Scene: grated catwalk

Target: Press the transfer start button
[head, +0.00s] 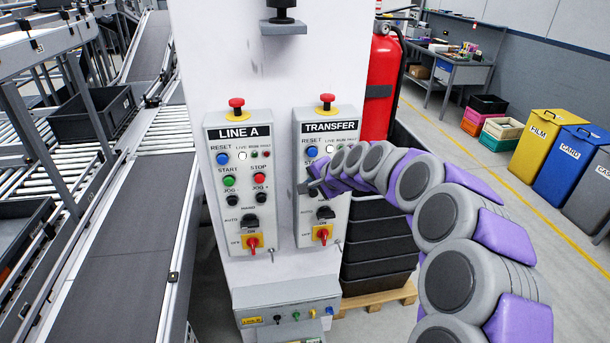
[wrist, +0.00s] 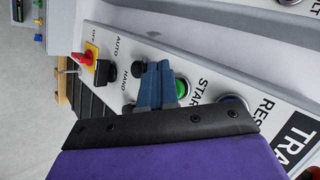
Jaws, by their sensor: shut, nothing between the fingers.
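The TRANSFER panel (head: 305,215) is the right of two grey control boxes on a white column. In the head view my gripper and arm cover its start button. In the wrist view the green start button (wrist: 182,88) shows beside the START lettering, partly hidden by my fingers. My gripper (head: 309,185) is in front of the panel at the start button's height. It is shut and empty. In the wrist view the gripper's fingertips (wrist: 158,68) overlap the button's left side. I cannot tell whether they touch the panel.
The blue reset button (wrist: 234,101) is right of the start button in the wrist view. A red switch on a yellow plate (head: 323,234) is low on the panel. The LINE A panel (head: 262,215) stands left. A red extinguisher (head: 383,75) hangs behind, right.

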